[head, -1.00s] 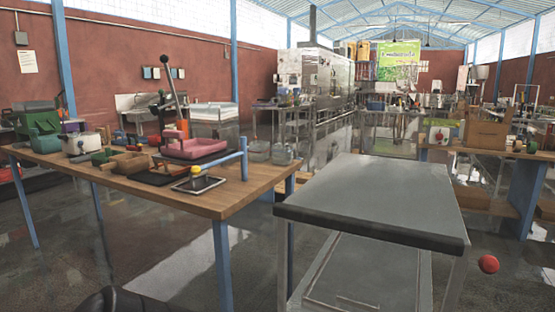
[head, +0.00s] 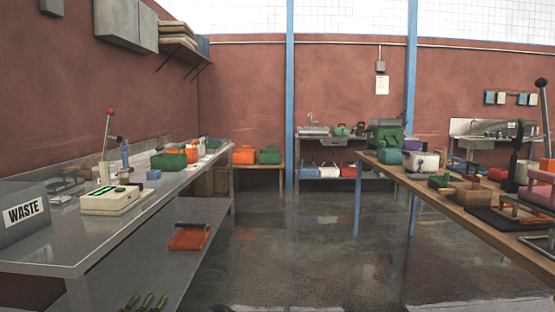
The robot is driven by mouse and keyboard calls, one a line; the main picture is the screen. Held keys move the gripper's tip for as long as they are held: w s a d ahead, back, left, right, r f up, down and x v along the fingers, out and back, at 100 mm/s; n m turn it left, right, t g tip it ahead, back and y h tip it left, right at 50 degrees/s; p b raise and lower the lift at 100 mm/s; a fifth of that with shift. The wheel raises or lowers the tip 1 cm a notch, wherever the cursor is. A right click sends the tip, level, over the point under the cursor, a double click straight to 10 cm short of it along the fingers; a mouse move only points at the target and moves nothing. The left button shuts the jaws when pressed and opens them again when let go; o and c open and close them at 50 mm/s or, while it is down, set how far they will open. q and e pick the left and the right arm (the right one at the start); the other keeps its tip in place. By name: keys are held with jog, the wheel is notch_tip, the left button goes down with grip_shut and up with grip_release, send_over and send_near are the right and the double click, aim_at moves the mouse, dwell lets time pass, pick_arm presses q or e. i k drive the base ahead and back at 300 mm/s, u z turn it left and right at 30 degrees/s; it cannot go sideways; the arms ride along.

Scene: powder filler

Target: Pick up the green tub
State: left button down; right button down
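Several green containers are in the head view, and I cannot tell which is the green tub. A green container (head: 168,160) stands on the steel bench at left. Another green one (head: 269,155) is on a low wooden table by the back wall, beside an orange one. A larger green container (head: 385,136) and a teal pot (head: 389,156) are at the far end of the wooden workbench at right. Neither of my grippers can be made out in this view.
The steel bench (head: 60,250) at left holds a cream device (head: 115,200) and a grey WASTE box (head: 24,213). An orange tray (head: 188,238) is on its lower shelf. The wooden workbench (head: 480,212) bounds the right. The wet-looking floor between them (head: 300,245) is clear.

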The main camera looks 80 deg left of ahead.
aim_at(168, 162)
jog(key=u, duration=3.35)
